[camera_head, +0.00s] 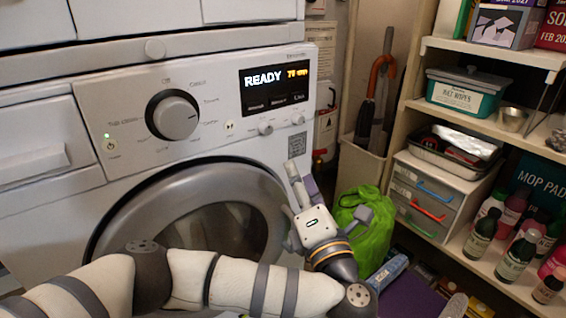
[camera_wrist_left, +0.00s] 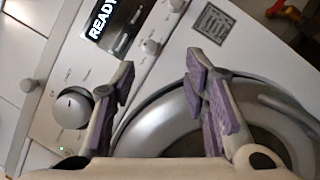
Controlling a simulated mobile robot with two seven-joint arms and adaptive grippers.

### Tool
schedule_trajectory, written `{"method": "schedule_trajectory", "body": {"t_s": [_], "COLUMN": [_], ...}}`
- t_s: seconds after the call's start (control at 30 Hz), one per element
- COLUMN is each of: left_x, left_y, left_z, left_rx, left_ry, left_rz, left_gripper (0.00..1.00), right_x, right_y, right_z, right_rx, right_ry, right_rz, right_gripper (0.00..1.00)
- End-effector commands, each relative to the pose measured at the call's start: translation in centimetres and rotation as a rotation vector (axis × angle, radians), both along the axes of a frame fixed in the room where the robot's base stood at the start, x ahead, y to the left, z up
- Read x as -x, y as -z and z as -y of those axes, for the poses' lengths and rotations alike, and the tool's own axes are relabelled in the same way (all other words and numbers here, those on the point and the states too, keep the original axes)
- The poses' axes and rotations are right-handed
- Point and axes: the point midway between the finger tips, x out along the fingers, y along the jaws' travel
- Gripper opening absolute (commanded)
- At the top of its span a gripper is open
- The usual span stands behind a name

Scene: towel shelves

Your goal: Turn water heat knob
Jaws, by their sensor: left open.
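The washing machine's control panel (camera_head: 205,80) has a large round dial (camera_head: 173,114), which also shows in the wrist view (camera_wrist_left: 72,108). Two small knobs sit below the display, a left one (camera_head: 265,128) and a right one (camera_head: 297,118). Both show in the wrist view, the left one (camera_wrist_left: 151,47) beyond my fingertips. I cannot read which knob is for water heat. My left gripper (camera_head: 308,187) is open and empty, in front of the machine's right side and below the small knobs. Its purple-padded fingers (camera_wrist_left: 160,68) are spread apart and appear clear of every knob. My right gripper is out of view.
The display (camera_head: 275,83) reads READY with an orange 70. The round door (camera_head: 190,215) lies below the panel, partly behind my left arm. A green bag (camera_head: 368,238) and shelves (camera_head: 485,55) with bottles and boxes stand at the right.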

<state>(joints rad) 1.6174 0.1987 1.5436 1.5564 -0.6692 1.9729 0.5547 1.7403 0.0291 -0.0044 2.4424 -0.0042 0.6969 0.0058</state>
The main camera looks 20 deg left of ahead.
Motion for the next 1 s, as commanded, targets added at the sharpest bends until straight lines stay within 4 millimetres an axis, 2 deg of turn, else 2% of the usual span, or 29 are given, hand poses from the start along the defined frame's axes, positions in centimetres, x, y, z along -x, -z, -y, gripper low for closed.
{"method": "schedule_trajectory", "body": {"t_s": [0.03,0.23,0.57,0.63,0.8,1.0], "left_x": [-0.1,-2.1,-6.0,-7.1,-9.1,-9.6], "left_y": [0.0,-1.0,-1.3,-2.2,-3.0,-3.2], "left_z": [-1.2,-3.4,-6.1,-7.2,-8.5,-8.8], "left_rx": [0.024,0.036,0.036,0.038,0.038,0.038], "left_ry": [-0.049,-0.077,-0.073,-0.077,-0.073,-0.07], "left_rz": [0.019,0.041,0.032,0.03,0.032,0.031], "left_gripper": [0.41,0.41,0.41,0.41,0.41,0.41], "right_x": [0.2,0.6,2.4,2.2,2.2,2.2], "right_y": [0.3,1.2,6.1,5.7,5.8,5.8], "right_z": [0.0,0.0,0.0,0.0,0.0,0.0], "right_rx": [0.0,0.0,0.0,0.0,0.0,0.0], "right_ry": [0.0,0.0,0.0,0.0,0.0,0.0], "right_rz": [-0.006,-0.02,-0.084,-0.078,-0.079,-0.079], "right_gripper": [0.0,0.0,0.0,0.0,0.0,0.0]}}
